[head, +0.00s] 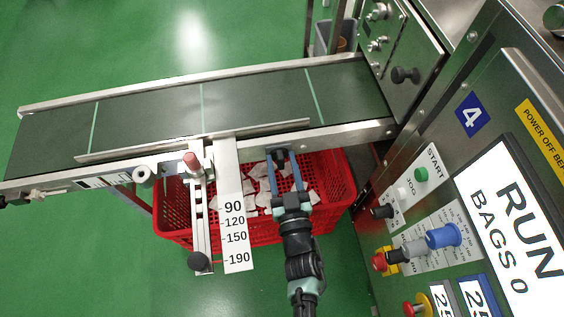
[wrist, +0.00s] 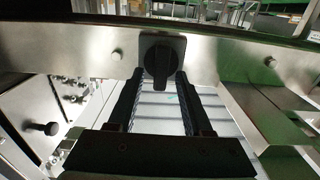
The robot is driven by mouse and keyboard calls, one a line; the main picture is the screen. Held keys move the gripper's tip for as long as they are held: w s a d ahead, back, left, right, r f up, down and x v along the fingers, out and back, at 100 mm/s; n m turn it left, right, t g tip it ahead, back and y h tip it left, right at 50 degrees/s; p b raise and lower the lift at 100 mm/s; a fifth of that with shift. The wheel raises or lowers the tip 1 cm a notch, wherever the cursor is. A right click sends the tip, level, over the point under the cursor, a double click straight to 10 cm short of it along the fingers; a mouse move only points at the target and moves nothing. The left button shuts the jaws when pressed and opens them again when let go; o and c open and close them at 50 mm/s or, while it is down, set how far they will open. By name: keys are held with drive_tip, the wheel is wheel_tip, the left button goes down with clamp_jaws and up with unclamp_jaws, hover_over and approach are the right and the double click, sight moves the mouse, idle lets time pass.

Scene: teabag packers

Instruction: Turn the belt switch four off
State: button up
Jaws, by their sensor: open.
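A black rotary switch knob (wrist: 160,60) sits on a square plate on the belt's steel side rail in the wrist view. Its grip bar stands about upright in that picture. No label on it is readable. In the wrist view my gripper (wrist: 159,84) is open, with one fingertip on each side of the knob's lower part. I cannot tell whether the fingers touch it. The blue sign (head: 471,115) on the machine reads 4.
A red crate (head: 340,180) with white teabags stands below the belt. A scale plate (head: 233,205) and post are left of my gripper. The machine's panel, with a blue knob (head: 443,236), several buttons and a RUN screen (head: 515,215), is at right. Green floor is clear at left.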

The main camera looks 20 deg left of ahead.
drive_tip(key=shift+c, duration=0.2)
clamp_jaws()
drive_tip(key=shift+n, duration=0.4)
drive_tip(key=n, duration=0.2)
drive_tip(key=n+b, duration=0.1)
drive_tip(key=shift+s+a+f+n, duration=0.1)
drive_tip(key=shift+s+a+n, duration=0.1)
drive_tip(key=shift+n, duration=0.2)
drive_tip(key=n+b, duration=0.1)
drive_tip(key=n, duration=0.3)
drive_tip(key=shift+a+f, duration=0.15)
drive_tip(key=n, duration=0.1)
drive_tip(key=n+b, duration=0.1)
drive_tip(key=n, duration=0.3)
drive_tip(key=shift+s+a+f+b, duration=0.15)
drive_tip(key=shift+f+b, duration=0.1)
drive_tip(key=shift+b, duration=0.15)
drive_tip(key=n, duration=0.2)
drive_tip(key=n+b, duration=0.1)
drive_tip(key=n, duration=0.1)
drive_tip(key=shift+a+f, duration=0.1)
drive_tip(key=shift+f, duration=0.1)
drive_tip(key=shift+n+b, duration=0.3)
